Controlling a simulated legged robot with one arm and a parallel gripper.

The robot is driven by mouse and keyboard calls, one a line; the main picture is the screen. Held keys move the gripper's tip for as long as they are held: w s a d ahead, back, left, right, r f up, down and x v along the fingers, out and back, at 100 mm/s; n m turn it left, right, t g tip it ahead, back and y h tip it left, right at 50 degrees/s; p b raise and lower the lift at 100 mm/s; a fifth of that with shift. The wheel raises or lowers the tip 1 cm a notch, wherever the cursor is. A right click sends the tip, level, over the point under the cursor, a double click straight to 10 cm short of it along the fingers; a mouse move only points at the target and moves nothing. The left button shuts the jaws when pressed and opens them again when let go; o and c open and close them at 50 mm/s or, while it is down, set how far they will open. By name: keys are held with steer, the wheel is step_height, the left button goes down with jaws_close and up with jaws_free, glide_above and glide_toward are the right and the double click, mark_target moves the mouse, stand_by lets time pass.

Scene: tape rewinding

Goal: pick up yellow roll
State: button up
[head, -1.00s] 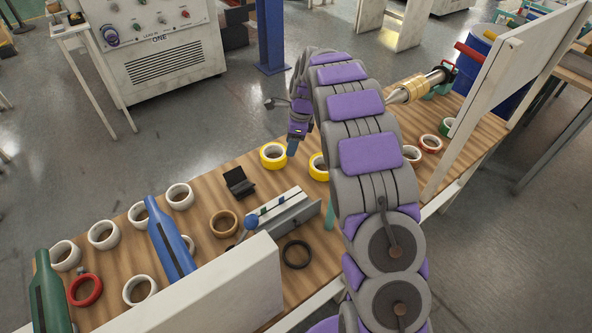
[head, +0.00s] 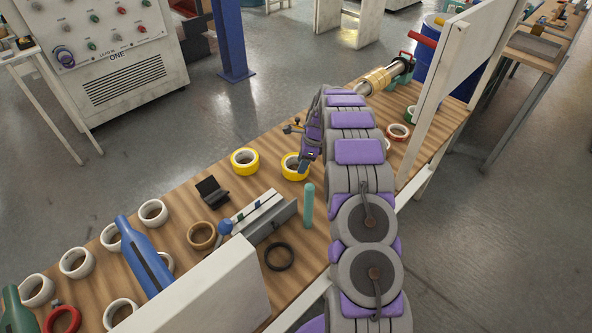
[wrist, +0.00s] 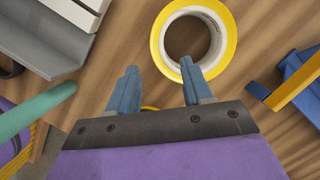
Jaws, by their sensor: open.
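Two yellow rolls lie flat on the wooden bench, a left one (head: 245,172) and a right one (head: 290,177). My gripper (head: 303,168) is at the right one in the head view and covers part of its right side. In the wrist view a yellow roll (wrist: 158,40) with a white inner ring lies just beyond the fingertips. My gripper (wrist: 158,68) is open there, its blue fingers apart with nothing held between them. A thin yellow edge (wrist: 150,108) shows low between the fingers, mostly hidden. I cannot tell which roll is which across views.
A teal cylinder (head: 308,205) stands close to the gripper. A grey rail (head: 270,221) and a black holder (head: 211,191) lie to the left. A white panel (head: 466,62) stands right.

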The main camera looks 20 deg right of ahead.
mark_target(295, 174)
steer(key=shift+x, duration=0.85)
steer(key=shift+w+a+f+b, duration=0.1)
steer(key=shift+a+f+b, duration=0.3)
steer(key=shift+f, duration=0.3)
steer(key=b+x, duration=0.1)
steer(key=x, duration=0.3)
steer(key=shift+a+f, duration=0.1)
steer(key=shift+c, duration=0.3)
jaws_close()
